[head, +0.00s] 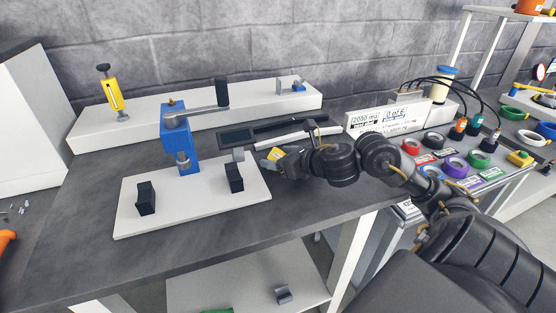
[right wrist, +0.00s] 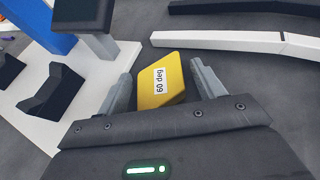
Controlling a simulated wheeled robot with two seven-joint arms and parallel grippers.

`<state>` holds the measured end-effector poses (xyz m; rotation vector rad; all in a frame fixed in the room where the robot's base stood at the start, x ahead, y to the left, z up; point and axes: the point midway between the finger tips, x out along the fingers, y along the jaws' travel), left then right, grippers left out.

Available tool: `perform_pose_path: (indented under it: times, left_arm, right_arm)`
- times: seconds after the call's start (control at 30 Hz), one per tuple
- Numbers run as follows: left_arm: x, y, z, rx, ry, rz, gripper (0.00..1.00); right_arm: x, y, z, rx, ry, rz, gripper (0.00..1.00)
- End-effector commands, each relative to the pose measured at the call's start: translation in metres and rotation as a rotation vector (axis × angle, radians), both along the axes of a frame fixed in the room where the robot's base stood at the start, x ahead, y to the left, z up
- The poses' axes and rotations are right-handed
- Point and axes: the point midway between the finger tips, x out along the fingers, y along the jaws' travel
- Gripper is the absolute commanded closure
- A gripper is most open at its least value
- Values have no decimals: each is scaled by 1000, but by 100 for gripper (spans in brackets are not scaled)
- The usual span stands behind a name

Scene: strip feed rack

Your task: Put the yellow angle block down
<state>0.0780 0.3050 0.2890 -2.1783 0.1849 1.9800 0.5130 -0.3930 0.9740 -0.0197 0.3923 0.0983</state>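The yellow angle block (right wrist: 150,92) has a white label that appears upside down and seems to read "60 deg". In the right wrist view it sits between the two fingers of my right gripper (right wrist: 165,82), with a narrow gap to each finger. The fingers look open, not closed on it. In the head view the block (head: 275,154) is low over or on the grey bench top, just right of the white fixture plate; whether it touches the bench is hard to tell. My right gripper (head: 280,160) partly hides it. My left gripper is not in view.
The white plate (head: 190,212) carries a blue clamp post (head: 180,140) and black V-blocks (head: 146,198). The bench front is clear.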

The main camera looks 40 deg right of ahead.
Motion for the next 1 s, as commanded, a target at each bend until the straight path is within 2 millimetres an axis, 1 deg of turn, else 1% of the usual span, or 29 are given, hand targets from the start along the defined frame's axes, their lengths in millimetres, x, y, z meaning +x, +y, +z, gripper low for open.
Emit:
perform_pose_path:
  times: [0.03, 0.3, 0.33, 0.37, 0.57, 0.67, 0.77, 0.9, 1.0]
  left_arm:
    - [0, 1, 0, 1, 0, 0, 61]
    - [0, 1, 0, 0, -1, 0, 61]
    - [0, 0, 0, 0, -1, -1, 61]
    - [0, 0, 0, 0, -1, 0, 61]
    - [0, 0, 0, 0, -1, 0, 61]
    - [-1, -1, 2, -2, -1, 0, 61]
    - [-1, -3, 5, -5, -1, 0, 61]
    - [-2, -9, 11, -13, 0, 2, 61]
    - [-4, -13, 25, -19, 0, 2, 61]
  right_arm:
    - [0, 0, 0, 0, 0, 0, 39]
    - [0, 0, 0, 0, 0, 0, 74]
    - [0, 0, 0, 0, 0, 0, 74]
    - [0, 0, 0, 0, 0, 0, 78]
    - [0, 0, 1, -1, -1, 0, 78]
    - [0, 0, 6, -3, -1, 1, 78]
    - [0, 0, 16, -5, -3, 1, 78]
    - [0, -1, 37, -5, -6, 1, 78]
    - [-7, 11, 54, -5, -5, 5, 78]
